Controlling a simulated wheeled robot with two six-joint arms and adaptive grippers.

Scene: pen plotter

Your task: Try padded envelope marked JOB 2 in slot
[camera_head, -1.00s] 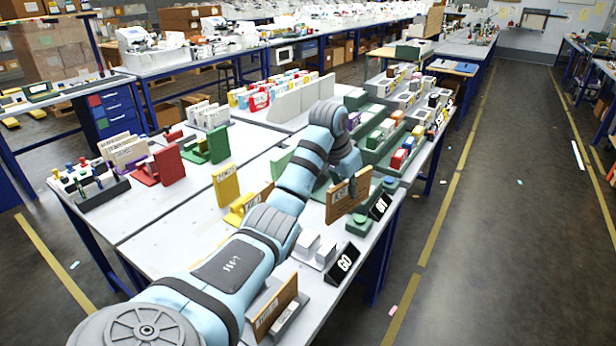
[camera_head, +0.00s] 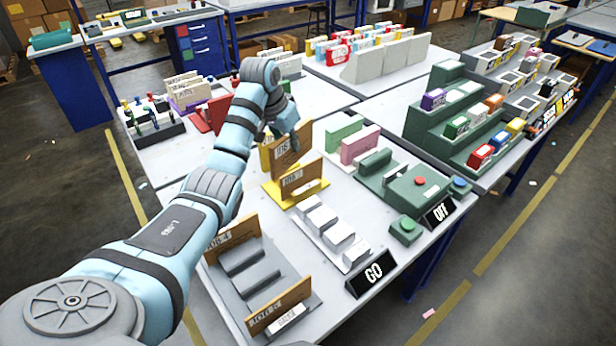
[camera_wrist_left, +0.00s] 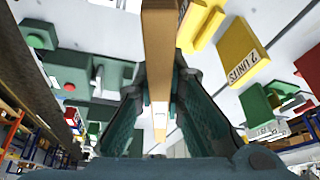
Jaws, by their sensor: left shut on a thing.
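My left gripper (camera_head: 284,122) is shut on a brown padded envelope (camera_head: 290,146), held upright. The full marking on the envelope cannot be read. The wrist view shows the envelope (camera_wrist_left: 160,50) edge-on between the two fingers (camera_wrist_left: 160,105). A second brown envelope (camera_head: 303,178) stands in the front part of the yellow stand. Whether the held envelope touches the stand cannot be told. My right gripper is not in view.
A grey rack (camera_head: 240,275) at the front left holds an envelope marked JOB 4 (camera_head: 232,236) and another brown one (camera_head: 280,306). White blocks (camera_head: 322,220), the GO sign (camera_head: 370,275), a green button box (camera_head: 406,230) and a pink plate (camera_head: 360,143) stand to the right.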

